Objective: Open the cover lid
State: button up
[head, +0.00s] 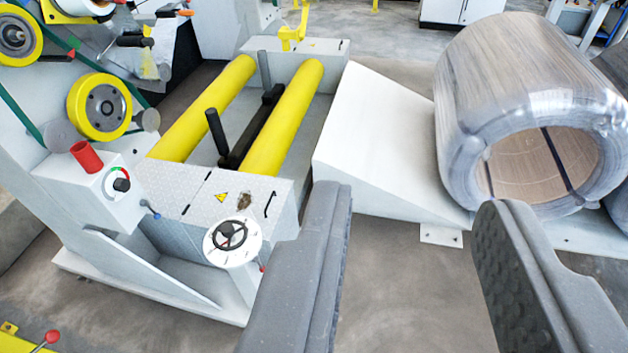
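The cover lid (205,192) is a light grey patterned metal plate on the front of the wrapping machine, left of centre in the head view. It lies flat and looks closed. It bears a yellow warning triangle, a dark worn patch and a small black bar handle (271,203) near its right edge. My gripper (412,208) is open and empty, its two grey fingers wide apart. The left finger is just right of the handle in the picture, nearer to the camera, and looks clear of it. The finger hides part of the machine's front right corner.
Two yellow rollers (282,118) lie behind the lid, with a black upright post (217,132) between them. A handwheel (231,236) sits in front of the lid. A white ramp (372,135) and a wrapped coil (505,95) stand at right. Bare floor (405,270) shows between my fingers.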

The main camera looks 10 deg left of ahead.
aim_at(224, 194)
jog(key=z, duration=0.4)
jog(key=i, duration=1.3)
jog(key=u, duration=0.3)
jog(key=i, duration=1.4)
jog(key=u, duration=0.75)
